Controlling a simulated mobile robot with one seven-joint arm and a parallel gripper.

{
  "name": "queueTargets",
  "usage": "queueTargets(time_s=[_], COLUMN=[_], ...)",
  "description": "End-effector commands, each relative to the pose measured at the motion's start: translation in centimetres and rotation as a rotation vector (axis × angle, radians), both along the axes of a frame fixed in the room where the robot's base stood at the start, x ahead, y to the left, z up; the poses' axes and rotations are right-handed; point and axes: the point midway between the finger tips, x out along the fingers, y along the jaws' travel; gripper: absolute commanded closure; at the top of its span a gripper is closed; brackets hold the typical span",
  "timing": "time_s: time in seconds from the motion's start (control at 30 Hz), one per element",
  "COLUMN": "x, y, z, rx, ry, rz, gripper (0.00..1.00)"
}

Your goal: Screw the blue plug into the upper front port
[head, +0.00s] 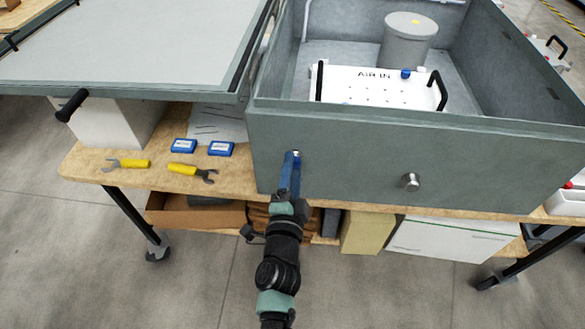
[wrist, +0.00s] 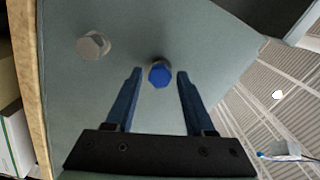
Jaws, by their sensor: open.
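The blue plug (wrist: 160,73) is a blue faceted disc at the grey-green front panel (head: 340,160). In the wrist view it lies between the tips of my gripper's two blue fingers, with a gap on each side. My gripper (head: 291,158) is open and points at the left part of the panel in the head view. There the fingers hide the plug and its port. How deep the plug sits cannot be told. A silver round fitting (head: 411,181) sticks out of the panel further right and lower; it also shows in the wrist view (wrist: 93,43).
Inside the open enclosure are a white AIR IN plate (head: 375,88) with black handles and a blue knob (head: 405,73), and a grey cylinder (head: 408,40). The floor in front is clear.

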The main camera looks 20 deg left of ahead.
Motion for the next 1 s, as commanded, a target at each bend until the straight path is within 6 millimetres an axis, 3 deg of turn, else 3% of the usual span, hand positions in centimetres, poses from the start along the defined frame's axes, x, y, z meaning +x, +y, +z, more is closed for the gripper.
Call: queueTargets(time_s=[0.5,0.8,1.0], x=[0.04,0.02,0.04], y=[0.01,0.03,-0.06], z=[0.50,0.16,0.00], rx=[-1.074,-1.515,-1.680], ry=[-0.308,-0.437,-0.483], rz=[0.002,0.002,-0.001], gripper=[0.46,0.46,0.46])
